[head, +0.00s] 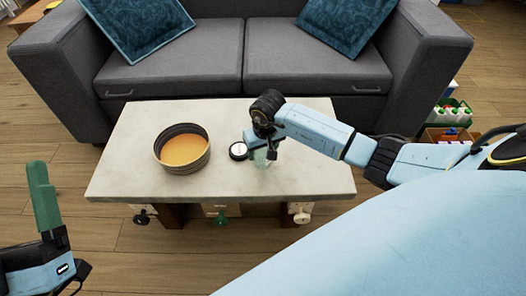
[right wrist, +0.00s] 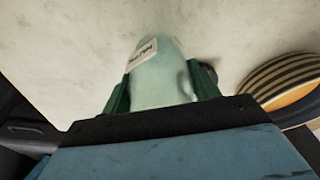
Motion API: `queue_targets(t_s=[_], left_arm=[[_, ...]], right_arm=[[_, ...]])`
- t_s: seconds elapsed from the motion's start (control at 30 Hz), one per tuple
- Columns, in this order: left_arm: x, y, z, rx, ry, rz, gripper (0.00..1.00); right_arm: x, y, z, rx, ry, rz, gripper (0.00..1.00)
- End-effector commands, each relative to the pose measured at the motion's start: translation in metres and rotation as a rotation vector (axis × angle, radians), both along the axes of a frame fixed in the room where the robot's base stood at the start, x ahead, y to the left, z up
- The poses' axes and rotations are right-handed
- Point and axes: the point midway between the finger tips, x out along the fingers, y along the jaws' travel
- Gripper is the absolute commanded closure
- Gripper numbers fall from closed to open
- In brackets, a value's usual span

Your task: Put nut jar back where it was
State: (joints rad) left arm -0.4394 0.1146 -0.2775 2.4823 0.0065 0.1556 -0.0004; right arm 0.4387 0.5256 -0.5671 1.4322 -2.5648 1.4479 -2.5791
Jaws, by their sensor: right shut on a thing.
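The nut jar is a pale green, see-through jar with a white label; it shows in the right wrist view (right wrist: 160,78) between the green fingers. In the head view the jar (head: 263,159) is mostly hidden under my right gripper (head: 262,148), over the right half of the pale stone table (head: 312,178). My right gripper is shut on the jar. I cannot tell whether its base touches the tabletop. My left gripper (head: 43,200) is at the lower left, off the table and away from the jar; its finger opening does not show clearly.
A dark striped bowl (head: 182,148) with an orange inside stands on the table's left half. A small round black item with a white top (head: 238,151) lies just left of the jar. A grey sofa (head: 240,60) stands behind. The table's right end is clear.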

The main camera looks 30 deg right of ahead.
Motion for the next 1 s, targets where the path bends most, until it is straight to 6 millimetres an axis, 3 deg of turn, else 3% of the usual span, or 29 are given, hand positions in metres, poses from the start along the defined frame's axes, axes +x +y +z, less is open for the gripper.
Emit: queue_targets(t_s=[0.4,0.43,0.6,1.0], left_arm=[[-0.0034,0.001,0.0026,-0.012,-0.044,0.001,0.16],[-0.0041,0.0013,0.004,-0.015,-0.054,0.001,0.16],[-0.0038,0.0012,0.0046,-0.014,-0.051,0.001,0.16],[-0.0011,0.0002,0.0039,-0.006,-0.02,0.0,0.16]], right_arm=[[0.0007,-0.0004,-0.0043,-0.001,-0.002,0.0,0.73],[0.0002,-0.0003,-0.005,-0.001,-0.001,0.0,0.38],[0.0001,-0.0001,-0.0041,0.0,0.0,0.0,0.18],[-0.0001,0.0004,0.0,0.001,0.0,0.0,0.18]])
